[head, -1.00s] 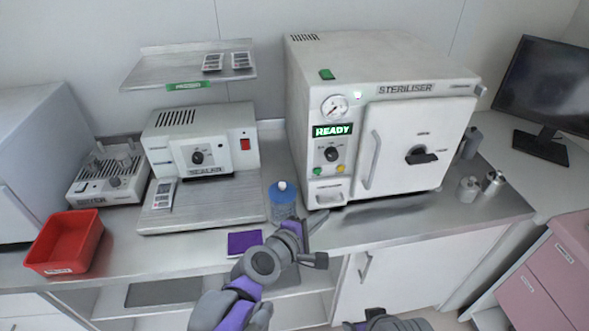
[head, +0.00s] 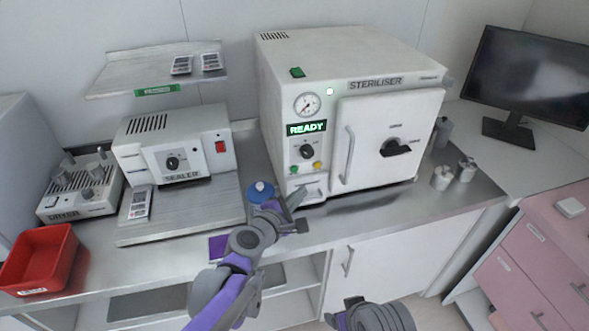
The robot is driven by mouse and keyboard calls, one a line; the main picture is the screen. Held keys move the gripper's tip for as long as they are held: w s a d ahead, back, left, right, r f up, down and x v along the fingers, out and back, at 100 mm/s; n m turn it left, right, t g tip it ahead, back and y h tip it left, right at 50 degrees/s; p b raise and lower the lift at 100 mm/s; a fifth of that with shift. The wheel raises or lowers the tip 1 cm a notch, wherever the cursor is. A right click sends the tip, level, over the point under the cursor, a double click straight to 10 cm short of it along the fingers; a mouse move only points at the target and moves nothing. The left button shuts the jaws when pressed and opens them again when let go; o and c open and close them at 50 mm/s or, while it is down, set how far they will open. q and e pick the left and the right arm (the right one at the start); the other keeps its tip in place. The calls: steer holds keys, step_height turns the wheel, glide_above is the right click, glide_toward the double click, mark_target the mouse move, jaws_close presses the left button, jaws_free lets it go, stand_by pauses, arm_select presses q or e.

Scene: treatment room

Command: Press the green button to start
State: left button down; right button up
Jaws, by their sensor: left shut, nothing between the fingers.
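The white steriliser (head: 350,64) stands on the counter with its door shut. Its display (head: 306,128) reads READY in lit letters. A small green button (head: 294,169) sits low on its front panel, left of a yellow button (head: 318,166) and below a black knob (head: 306,151). My left gripper (head: 298,199) is shut and empty. Its tips are in front of the steriliser's lower left corner, below the green button, apparently not touching it. A part of my right arm shows at the bottom edge; its fingers are out of frame.
A blue-lidded jar (head: 261,191) is close behind my left gripper, left of the steriliser. A sealer (head: 174,155), a dryer (head: 82,190) and a red bin (head: 40,258) stand to the left. Several metal canisters (head: 442,178) and a monitor (head: 527,75) are to the right.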

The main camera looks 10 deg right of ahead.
arm_select(q)
steer(key=shift+w+a, duration=0.1)
steer(key=shift+w, duration=2.35)
steer(key=shift+w, duration=0.1)
steer(key=shift+w, duration=0.35)
steer(key=shift+w, duration=0.4)
stand_by(0.6)
steer(key=shift+s, duration=0.85)
steer(key=shift+s, duration=0.1)
steer(key=s, duration=0.4)
steer(key=shift+s, duration=0.4)
